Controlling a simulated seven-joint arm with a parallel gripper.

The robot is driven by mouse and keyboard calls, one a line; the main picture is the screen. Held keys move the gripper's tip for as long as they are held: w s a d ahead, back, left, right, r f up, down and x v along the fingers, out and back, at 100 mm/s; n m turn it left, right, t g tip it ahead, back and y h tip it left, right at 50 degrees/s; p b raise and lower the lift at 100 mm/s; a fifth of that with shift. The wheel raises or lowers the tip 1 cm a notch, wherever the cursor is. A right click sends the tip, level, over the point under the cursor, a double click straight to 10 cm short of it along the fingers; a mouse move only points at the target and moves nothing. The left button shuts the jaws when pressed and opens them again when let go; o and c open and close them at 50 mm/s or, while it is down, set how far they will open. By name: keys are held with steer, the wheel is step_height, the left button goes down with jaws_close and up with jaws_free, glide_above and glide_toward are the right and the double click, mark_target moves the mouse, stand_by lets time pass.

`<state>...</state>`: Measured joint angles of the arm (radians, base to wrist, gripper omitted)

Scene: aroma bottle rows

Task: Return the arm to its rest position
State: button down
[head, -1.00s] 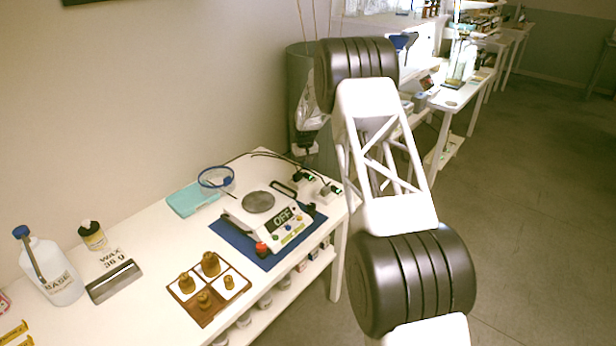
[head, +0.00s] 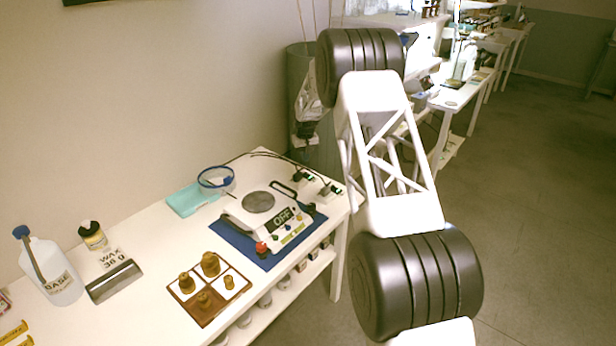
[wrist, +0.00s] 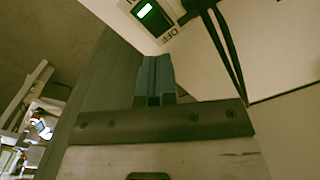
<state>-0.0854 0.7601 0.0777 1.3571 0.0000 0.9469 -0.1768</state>
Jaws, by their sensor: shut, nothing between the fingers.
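My arm stands on the right side of the head view, bent beside the white table (head: 150,240). My gripper (wrist: 156,62) shows in the wrist view with its two bluish fingertips together and nothing between them. In that view it points toward a white surface with a switch (wrist: 152,17) lit green and marked OFF, and dark cables run beside it. The fingertips look apart from the switch. In the head view I cannot clearly make out the fingertips near the far end of the table.
A scale (head: 272,215) reading OFF sits on a blue mat (head: 240,248). A brown tray (head: 203,318) holds several brass weights. A BASE jug (head: 52,275), a small bottle (head: 92,236) and a teal pad (head: 192,199) stand on the table. Open floor (head: 530,180) lies right.

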steer(key=s+d+r, duration=0.3)
steer(key=s+r, duration=1.1)
steer(key=r, duration=0.3)
steer(key=s+d+r+m+t, duration=0.1)
steer(key=s+d+r, duration=0.1)
steer(key=s+r, duration=0.6)
steer(key=s+d+r+m, duration=0.1)
steer(key=s+r, duration=0.4)
steer(key=s, duration=0.7)
steer(key=s+d+r+t, duration=0.1)
steer(key=s, duration=1)
steer(key=s+d+r, duration=0.1)
steer(key=s+r, duration=0.1)
steer(key=s, duration=0.9)
steer(key=s+f, duration=0.2)
steer(key=s, duration=0.7)
steer(key=s+d+f+m, duration=0.1)
steer(key=s+f, duration=0.1)
steer(key=s, duration=0.8)
steer(key=shift+s+d+f+t, duration=0.15)
steer(key=shift+d+f+t, duration=0.05)
steer(key=shift+f+t, duration=0.15)
